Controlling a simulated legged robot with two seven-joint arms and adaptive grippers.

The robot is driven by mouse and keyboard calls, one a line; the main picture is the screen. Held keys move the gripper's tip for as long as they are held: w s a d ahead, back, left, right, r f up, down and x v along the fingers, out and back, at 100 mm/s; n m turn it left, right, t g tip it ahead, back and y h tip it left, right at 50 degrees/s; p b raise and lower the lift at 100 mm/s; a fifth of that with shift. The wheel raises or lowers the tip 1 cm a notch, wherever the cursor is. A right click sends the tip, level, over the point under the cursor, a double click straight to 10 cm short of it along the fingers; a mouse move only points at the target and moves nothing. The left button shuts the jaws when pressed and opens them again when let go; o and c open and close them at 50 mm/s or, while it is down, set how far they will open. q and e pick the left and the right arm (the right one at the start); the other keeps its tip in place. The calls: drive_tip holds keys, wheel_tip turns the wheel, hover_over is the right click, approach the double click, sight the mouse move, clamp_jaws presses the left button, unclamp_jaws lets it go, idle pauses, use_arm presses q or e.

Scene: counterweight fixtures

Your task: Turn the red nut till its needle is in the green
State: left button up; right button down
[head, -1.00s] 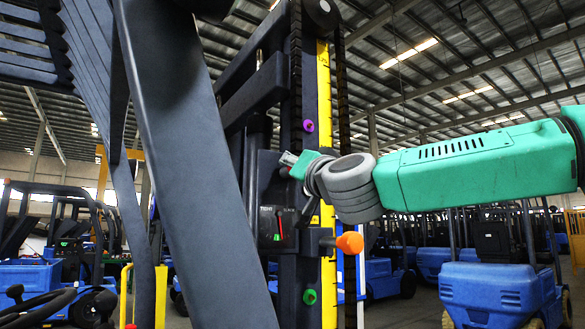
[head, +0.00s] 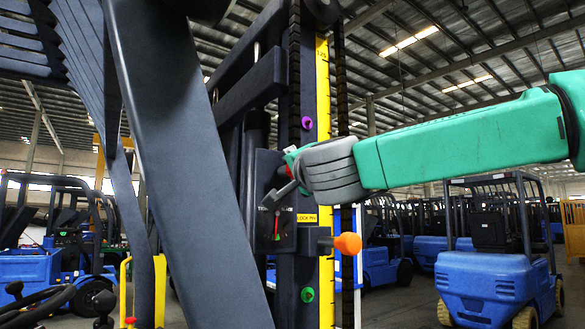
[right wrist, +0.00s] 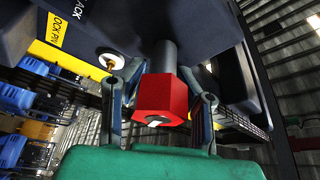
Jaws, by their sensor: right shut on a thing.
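The red nut (right wrist: 160,98) is a hexagon on a dark grey shaft in the right wrist view. In the head view only a little red of the nut (head: 281,172) shows beside my gripper. My right gripper (right wrist: 162,84) has one finger on each side of the nut and is shut on it. In the head view my right gripper (head: 285,183) is at the dark mast plate, above the gauge. The gauge (head: 276,228) has a thin red needle and a green mark low down. The needle's exact reading is too small to tell. My left gripper is out of view.
An orange knob (head: 348,243) sticks out below my right gripper. A purple knob (head: 306,122) and a green knob (head: 307,295) sit on the mast. A yellow scale (head: 323,100) runs up it. A dark slanted beam (head: 190,170) crosses the left. Blue forklifts (head: 495,270) stand behind.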

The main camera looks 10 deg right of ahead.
drive_tip(key=shift+f, duration=0.25)
drive_tip(key=c, duration=1)
unclamp_jaws()
drive_tip(key=shift+r, duration=0.1)
drive_tip(key=shift+d, duration=0.1)
drive_tip(key=s, duration=0.4)
drive_tip(key=s+f, duration=0.1)
drive_tip(key=s, duration=0.2)
drive_tip(key=s+f, duration=0.1)
drive_tip(key=s, duration=0.3)
drive_tip(key=shift+s+d+f, duration=0.2)
drive_tip(key=shift+s+d, duration=0.1)
